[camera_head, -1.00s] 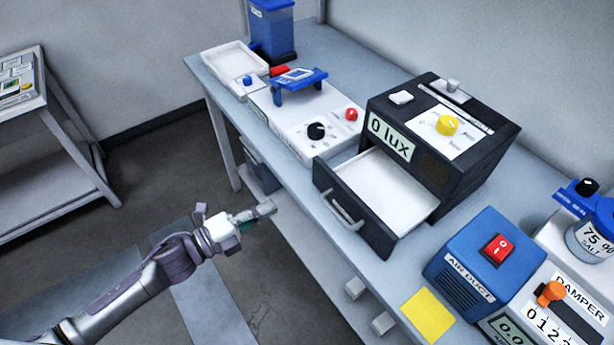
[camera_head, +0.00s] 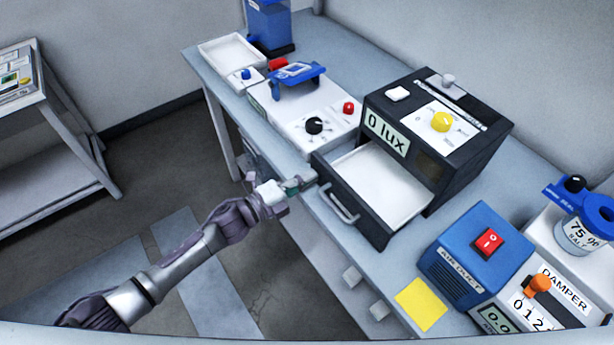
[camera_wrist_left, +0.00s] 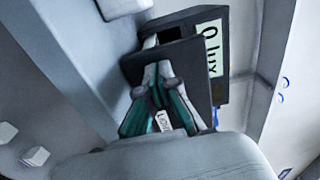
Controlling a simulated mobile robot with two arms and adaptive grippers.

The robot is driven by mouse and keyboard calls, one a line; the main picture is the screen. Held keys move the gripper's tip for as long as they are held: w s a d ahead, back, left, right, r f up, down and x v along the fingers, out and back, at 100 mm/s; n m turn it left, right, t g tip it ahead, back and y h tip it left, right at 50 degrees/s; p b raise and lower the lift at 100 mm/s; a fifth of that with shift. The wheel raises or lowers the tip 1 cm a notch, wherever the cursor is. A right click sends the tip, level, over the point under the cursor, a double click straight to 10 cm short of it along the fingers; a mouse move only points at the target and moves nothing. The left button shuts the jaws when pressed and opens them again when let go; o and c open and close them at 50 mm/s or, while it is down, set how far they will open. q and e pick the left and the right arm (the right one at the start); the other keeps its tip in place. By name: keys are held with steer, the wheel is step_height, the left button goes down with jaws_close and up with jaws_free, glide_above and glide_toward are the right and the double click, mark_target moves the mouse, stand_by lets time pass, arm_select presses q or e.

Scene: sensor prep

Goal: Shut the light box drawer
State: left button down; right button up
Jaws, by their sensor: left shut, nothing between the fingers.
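The black light box (camera_head: 447,135) stands on the bench with a "0 lux" display and a yellow knob. Its drawer (camera_head: 385,186) is pulled out toward the bench's front edge, showing a white inside, with a grey handle (camera_head: 339,203) on its dark front. My left gripper (camera_head: 312,177) is shut and empty, close by the left end of the drawer front in the head view; I cannot tell whether it touches. In the left wrist view the gripper's fingertips (camera_wrist_left: 158,72) overlap the dark drawer front (camera_wrist_left: 182,66), with the light box behind. My right gripper is not in view.
A white unit (camera_head: 309,120) with black and red knobs stands left of the light box. A blue air duct box (camera_head: 475,255) and a yellow note (camera_head: 420,304) lie to its right. Open floor is in front of the bench.

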mark_target(350, 159)
arm_select(q)
steer(key=shift+w+d, duration=0.25)
steer(key=shift+d, duration=0.1)
steer(key=b+x, duration=0.2)
steer(key=x, duration=0.2)
steer(key=b+x, duration=0.2)
steer(key=x, duration=0.2)
steer(key=b+x, duration=0.2)
steer(key=x, duration=0.2)
steer(key=shift+w+d+f, duration=0.1)
steer(key=shift+d+f, duration=0.05)
steer(key=shift+f, duration=0.1)
steer(key=shift+w+d+r, duration=0.15)
steer(key=shift+d+r, duration=0.05)
steer(key=shift+r, duration=0.3)
steer(key=shift+r, duration=0.1)
steer(key=shift+a, duration=0.1)
